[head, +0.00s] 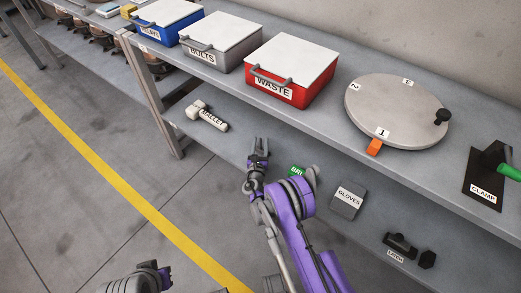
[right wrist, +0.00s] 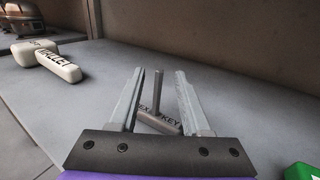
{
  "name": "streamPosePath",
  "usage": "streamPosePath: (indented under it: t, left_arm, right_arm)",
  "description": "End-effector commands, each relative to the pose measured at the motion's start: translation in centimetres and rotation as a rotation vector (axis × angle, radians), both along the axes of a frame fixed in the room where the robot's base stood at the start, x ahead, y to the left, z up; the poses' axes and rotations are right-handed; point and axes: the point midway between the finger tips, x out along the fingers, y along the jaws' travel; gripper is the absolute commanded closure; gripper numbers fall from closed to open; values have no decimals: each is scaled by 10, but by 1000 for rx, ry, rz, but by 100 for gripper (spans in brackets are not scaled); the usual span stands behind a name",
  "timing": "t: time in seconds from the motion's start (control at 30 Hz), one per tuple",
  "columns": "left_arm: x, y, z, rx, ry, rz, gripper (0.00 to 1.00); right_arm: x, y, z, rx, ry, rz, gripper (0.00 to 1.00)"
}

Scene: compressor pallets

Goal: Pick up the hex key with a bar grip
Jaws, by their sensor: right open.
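The hex key (right wrist: 158,122) shows in the right wrist view. It has a grey bar marked with its name, partly covered by my fingers, and a thin dark shaft running up the picture from it. My right gripper (right wrist: 159,78) is open, with one finger on each side of the shaft and the bar seen between and beyond them. Touch cannot be told. In the head view my right gripper (head: 259,146) is over the lower shelf, and I cannot make out the hex key there. Part of my left arm shows at the bottom left; its jaws are not clear.
The mallet (head: 207,116) lies left of my right gripper on the lower shelf (head: 228,141). A green box (head: 296,171) and the gloves box (head: 347,201) are to the right. The upper shelf above holds the red waste bin (head: 290,72) and a round turntable (head: 397,108).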

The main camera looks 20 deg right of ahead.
Motion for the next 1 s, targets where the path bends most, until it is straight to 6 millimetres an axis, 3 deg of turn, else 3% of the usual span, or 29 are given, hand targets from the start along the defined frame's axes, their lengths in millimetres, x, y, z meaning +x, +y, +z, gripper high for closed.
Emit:
streamPosePath:
  t: [0.3, 0.57, 0.6, 0.87, 1.0]
  left_arm:
    - [2, 0, -10, 0, 3, 0, 100]
    - [1, 0, -10, 0, 3, 0, 100]
    - [1, 0, -10, 0, 3, 0, 100]
    - [1, 0, -10, 0, 3, 0, 100]
    - [2, 0, -10, 0, 3, 0, 100]
  right_arm:
    - [41, -15, 1, 1, 1, -1, 52]
    - [45, -17, 2, 1, 1, -1, 52]
    - [45, -17, 2, 1, 1, -1, 54]
    - [45, -16, 2, 1, 1, -1, 100]
    - [45, -16, 2, 2, 0, -1, 100]
